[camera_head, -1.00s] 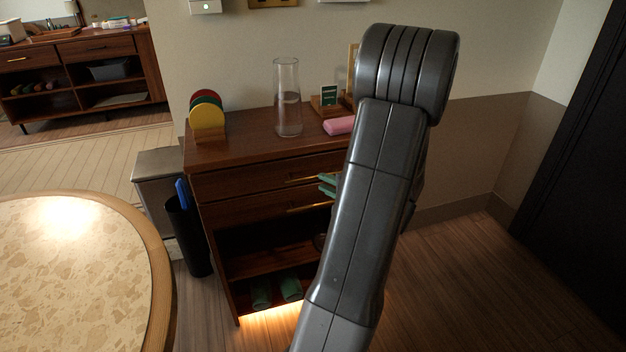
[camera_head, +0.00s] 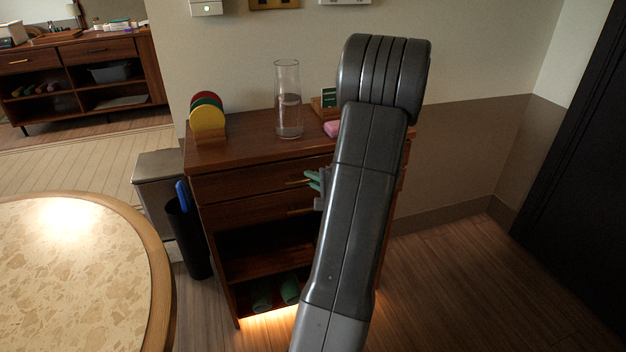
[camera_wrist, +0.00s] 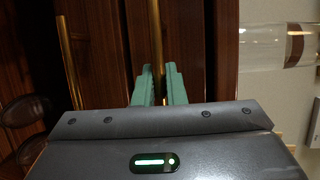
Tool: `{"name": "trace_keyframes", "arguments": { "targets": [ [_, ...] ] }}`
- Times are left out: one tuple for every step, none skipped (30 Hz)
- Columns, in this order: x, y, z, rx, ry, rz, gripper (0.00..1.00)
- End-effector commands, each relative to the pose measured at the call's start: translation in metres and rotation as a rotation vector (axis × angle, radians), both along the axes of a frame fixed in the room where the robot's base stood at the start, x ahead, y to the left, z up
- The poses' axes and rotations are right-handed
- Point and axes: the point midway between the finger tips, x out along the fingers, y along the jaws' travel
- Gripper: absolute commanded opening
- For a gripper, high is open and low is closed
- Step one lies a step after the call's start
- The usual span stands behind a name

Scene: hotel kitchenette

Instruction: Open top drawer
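The top drawer (camera_head: 235,183) of the dark wood cabinet looks closed, with a thin brass bar handle (camera_head: 294,182). My gripper (camera_head: 313,180) is at the right part of this handle, its grey-green fingers a little apart. In the wrist view, turned on its side, the top handle (camera_wrist: 157,35) runs between the two fingertips (camera_wrist: 159,72), one on either side. The fingers look open around the bar; whether they touch it I cannot tell. My arm hides the right end of the drawer front.
A second drawer with its own brass handle (camera_head: 299,212) is just below. A dark bin (camera_head: 188,238) and a round table (camera_head: 70,270) are left.

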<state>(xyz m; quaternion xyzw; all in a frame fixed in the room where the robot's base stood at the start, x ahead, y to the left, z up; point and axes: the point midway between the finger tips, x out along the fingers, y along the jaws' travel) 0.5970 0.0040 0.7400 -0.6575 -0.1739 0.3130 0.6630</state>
Motion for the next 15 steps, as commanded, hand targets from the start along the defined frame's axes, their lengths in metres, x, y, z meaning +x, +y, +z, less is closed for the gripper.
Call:
{"name": "trace_keyframes", "arguments": {
  "targets": [
    [0.000,0.000,0.000,-0.001,0.001,0.000,0.00],
    [-0.001,0.000,0.000,-0.001,0.001,0.000,0.00],
    [-0.001,0.000,-0.001,-0.001,0.001,0.000,0.00],
    [-0.002,-0.001,-0.001,-0.001,0.001,0.000,0.00],
    [-0.003,-0.001,-0.001,-0.001,0.001,0.000,0.00],
    [-0.006,-0.002,-0.002,0.000,0.000,0.000,0.00],
    [-0.008,-0.003,-0.002,0.000,0.000,-0.001,0.00],
    [-0.011,-0.004,-0.002,-0.001,-0.001,-0.001,0.00],
    [-0.016,-0.006,-0.002,-0.001,-0.001,-0.001,0.00],
    [-0.021,-0.007,-0.003,-0.001,0.001,-0.001,0.00],
    [-0.025,-0.009,-0.003,-0.002,0.000,-0.002,0.00],
    [-0.032,-0.011,-0.004,-0.001,-0.001,-0.003,0.00],
    [-0.038,-0.013,-0.004,-0.001,-0.001,-0.003,0.00],
    [-0.044,-0.015,-0.004,-0.002,-0.001,-0.003,0.00],
    [-0.053,-0.018,-0.005,-0.001,-0.001,-0.003,0.00]
  ]
}}
